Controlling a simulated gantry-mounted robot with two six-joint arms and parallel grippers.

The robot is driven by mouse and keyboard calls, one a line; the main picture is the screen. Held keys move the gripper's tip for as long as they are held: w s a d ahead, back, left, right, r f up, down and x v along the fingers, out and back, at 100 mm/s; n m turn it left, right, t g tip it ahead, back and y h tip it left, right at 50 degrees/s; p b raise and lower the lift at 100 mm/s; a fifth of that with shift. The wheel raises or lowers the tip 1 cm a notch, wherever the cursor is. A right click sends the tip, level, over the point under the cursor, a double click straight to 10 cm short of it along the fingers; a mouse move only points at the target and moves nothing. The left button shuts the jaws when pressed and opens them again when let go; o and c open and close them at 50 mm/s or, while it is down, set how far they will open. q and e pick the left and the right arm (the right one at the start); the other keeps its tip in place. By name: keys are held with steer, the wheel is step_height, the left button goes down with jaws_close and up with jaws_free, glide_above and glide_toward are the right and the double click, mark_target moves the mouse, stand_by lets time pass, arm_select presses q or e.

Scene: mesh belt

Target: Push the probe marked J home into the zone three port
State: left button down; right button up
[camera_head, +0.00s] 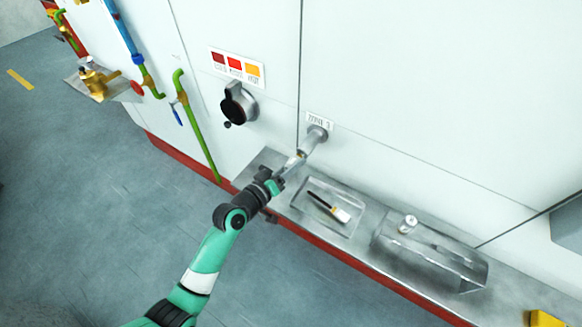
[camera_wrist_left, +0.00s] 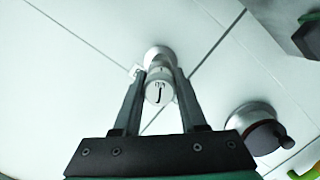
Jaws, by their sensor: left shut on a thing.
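The probe (camera_wrist_left: 157,93) shows its round pale end with a dark J in the left wrist view, between my fingers. My left gripper (camera_head: 295,164) is shut on it, in front of the white panel; the fingers also show in the left wrist view (camera_wrist_left: 159,76). The zone three port (camera_head: 316,136) is a grey tube standing out from the panel below the ZONE 3 label (camera_head: 319,121). The probe is lined up with the port, its far end at or in the mouth; I cannot tell how deep. My right gripper is not in view.
A metal ledge (camera_head: 270,158) runs below the port. It bears a shallow tray (camera_head: 348,233) with a brush (camera_head: 330,207) and a larger tray (camera_head: 470,282) with a white-topped cylinder (camera_head: 408,224). A black rotary knob (camera_head: 236,104) and a green pipe (camera_head: 200,135) are left of the port.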

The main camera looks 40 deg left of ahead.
arm_select(q)
steer(key=shift+w, duration=0.2)
steer(key=shift+c, duration=1.9)
jaws_free()
steer(key=s+r+p, duration=0.1)
steer(key=s, duration=1)
steer(key=shift+s+r+p, duration=0.25)
steer(key=shift+r+p, duration=0.05)
steer(key=shift+r, duration=0.05)
